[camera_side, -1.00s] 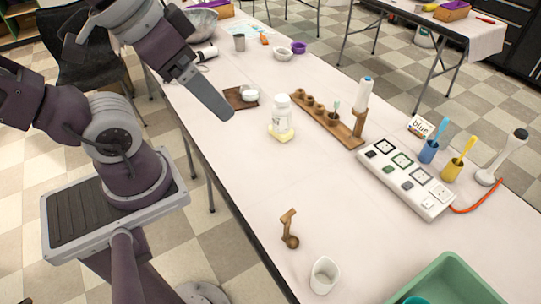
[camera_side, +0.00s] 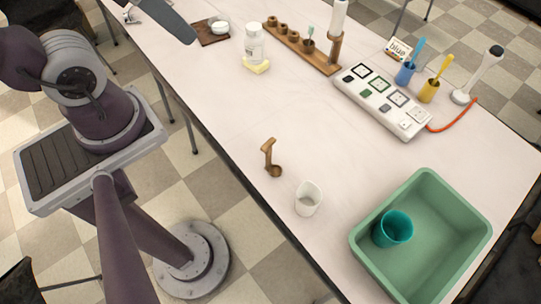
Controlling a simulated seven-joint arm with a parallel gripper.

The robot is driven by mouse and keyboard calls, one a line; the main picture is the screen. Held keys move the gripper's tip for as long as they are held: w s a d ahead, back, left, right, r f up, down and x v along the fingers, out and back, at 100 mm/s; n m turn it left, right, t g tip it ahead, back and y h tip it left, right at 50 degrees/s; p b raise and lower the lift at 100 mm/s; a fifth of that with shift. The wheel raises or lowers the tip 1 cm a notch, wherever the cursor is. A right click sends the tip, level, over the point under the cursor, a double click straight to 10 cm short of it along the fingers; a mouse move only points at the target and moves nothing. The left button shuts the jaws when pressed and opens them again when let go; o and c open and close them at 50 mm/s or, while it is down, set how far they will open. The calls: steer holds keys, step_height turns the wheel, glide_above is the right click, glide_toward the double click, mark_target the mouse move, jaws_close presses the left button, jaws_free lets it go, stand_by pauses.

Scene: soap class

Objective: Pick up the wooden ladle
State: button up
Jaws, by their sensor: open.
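The wooden ladle (camera_side: 269,153) is a small brown piece on the white table, near its front-left edge. A rounded bowl end sits at its lower end, and its handle rises up and to the left. My gripper (camera_side: 168,14) shows only in part at the top left edge of the view, as a flat grey shape. It is open, above the table's far left part and well away from the ladle. The rest of it is cut off by the frame.
A white cup (camera_side: 308,199) stands just right of and below the ladle. A green bin (camera_side: 447,205) holding a teal cup (camera_side: 393,229) is at lower right. A power strip (camera_side: 382,101), wooden rack (camera_side: 292,45) and white bottle (camera_side: 254,44) stand farther back.

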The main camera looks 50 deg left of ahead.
mark_target(270, 167)
steer(key=c, duration=0.5)
